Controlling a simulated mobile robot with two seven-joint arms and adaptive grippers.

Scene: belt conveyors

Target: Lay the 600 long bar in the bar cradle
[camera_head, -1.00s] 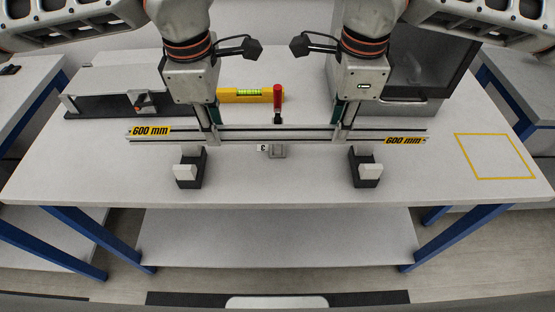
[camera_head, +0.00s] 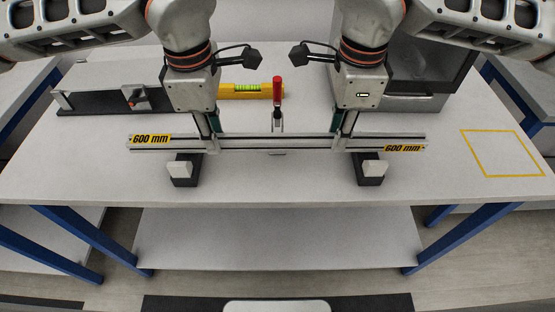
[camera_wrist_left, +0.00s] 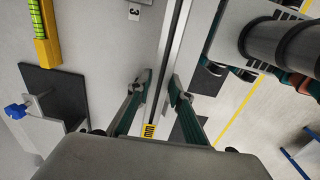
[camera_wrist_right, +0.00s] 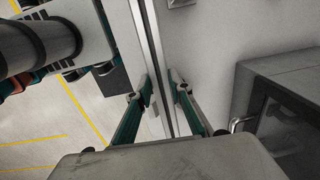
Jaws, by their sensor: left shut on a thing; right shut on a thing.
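The 600 mm bar (camera_head: 290,143) is a long silver profile with yellow "600 mm" labels near its ends. It is held level across the table, running left to right. My left gripper (camera_head: 212,142) is shut on its left part; my right gripper (camera_head: 338,142) is shut on its right part. The bar also shows between the fingers in the left wrist view (camera_wrist_left: 172,50) and right wrist view (camera_wrist_right: 152,40). Two dark cradle blocks with pale uprights, left (camera_head: 181,170) and right (camera_head: 372,169), stand just in front of the bar in the picture. The bar hides their rear parts; contact cannot be told.
A yellow spirit level (camera_head: 240,91) and a red-handled clamp (camera_head: 277,92) are behind the bar. A dark fixture (camera_head: 90,108) lies back left, a grey machine (camera_head: 420,75) back right. A yellow outlined square (camera_head: 502,152) at the right is empty.

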